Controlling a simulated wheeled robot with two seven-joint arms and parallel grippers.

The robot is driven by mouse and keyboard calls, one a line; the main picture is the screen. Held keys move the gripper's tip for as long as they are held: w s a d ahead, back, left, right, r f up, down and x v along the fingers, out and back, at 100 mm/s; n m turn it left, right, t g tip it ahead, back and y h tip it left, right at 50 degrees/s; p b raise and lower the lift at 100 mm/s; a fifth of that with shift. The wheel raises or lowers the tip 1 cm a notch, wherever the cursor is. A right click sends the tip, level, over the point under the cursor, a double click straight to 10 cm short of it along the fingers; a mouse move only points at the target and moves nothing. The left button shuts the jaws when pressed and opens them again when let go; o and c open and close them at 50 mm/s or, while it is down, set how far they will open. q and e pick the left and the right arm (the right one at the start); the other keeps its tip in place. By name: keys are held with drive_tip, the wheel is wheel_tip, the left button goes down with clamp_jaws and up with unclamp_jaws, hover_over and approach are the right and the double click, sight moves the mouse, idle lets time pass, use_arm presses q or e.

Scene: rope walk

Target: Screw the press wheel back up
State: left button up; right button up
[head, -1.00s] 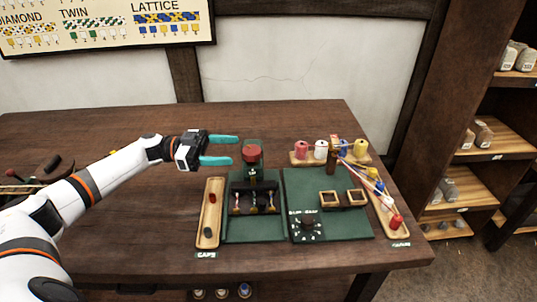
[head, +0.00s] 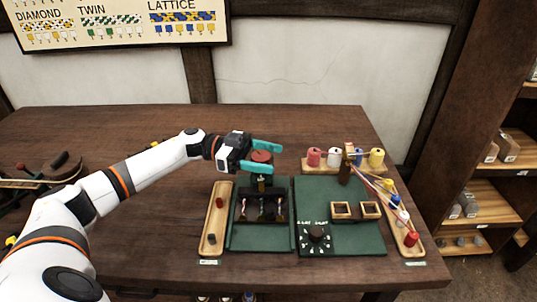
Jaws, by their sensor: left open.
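Whether the fingers touch the wheel I cannot tell. Below the wheel, the dark press frame (head: 240,207) holds several small upright pieces. The front finger hides part of the press just under the wheel. My right gripper is not in view.
A wooden tray (head: 216,222) with a red and a dark cap stands left of the mat. To the right are a dial (head: 317,234), two small wooden frames (head: 342,210), a rack of coloured spools (head: 335,157) and cords running to a right-hand tray.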

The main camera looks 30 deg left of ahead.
use_arm(q)
drive_tip(key=shift+w+d, duration=0.15)
drive_tip(key=shift+d, duration=0.15)
